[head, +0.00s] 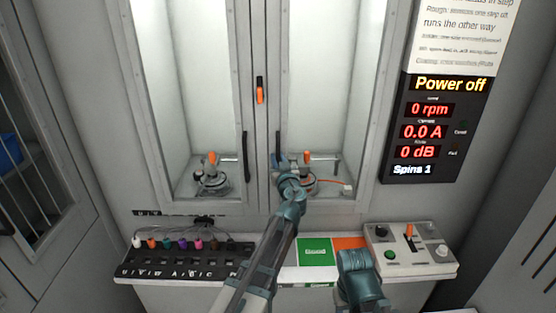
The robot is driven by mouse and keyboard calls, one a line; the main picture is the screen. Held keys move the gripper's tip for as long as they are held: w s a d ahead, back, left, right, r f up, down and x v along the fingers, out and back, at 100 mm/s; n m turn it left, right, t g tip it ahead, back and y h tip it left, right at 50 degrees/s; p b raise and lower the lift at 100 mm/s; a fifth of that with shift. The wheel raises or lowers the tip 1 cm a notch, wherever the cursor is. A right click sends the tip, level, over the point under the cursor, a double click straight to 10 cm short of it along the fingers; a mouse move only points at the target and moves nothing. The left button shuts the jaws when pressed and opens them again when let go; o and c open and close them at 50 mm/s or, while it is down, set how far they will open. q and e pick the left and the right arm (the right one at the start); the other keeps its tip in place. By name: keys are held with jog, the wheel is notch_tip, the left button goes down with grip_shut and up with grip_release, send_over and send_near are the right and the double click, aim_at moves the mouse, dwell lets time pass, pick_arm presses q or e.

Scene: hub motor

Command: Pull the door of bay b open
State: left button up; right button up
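The cabinet has two tall lit bays side by side with pale framed doors. The right bay's door (371,100) has a dark upright handle (278,146) at its left edge. The left bay's door (243,70) has a similar handle (246,156) at its right edge. Both doors look shut; I cannot read which bay is b. My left gripper (281,162) is at the lower end of the right door's handle. Its fingers are too small and overlapped to tell whether they grip it. Only a teal link of my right arm shows at the bottom; its gripper is not in view.
An orange and black latch (260,90) sits on the post between the doors. A display (432,125) reads Power off, 0 rpm. Below are a connector strip (180,268), a green pad (315,251) and a control box (415,252). Motors stand inside both bays.

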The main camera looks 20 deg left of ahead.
pick_arm(q)
grip_shut()
dwell(1.1)
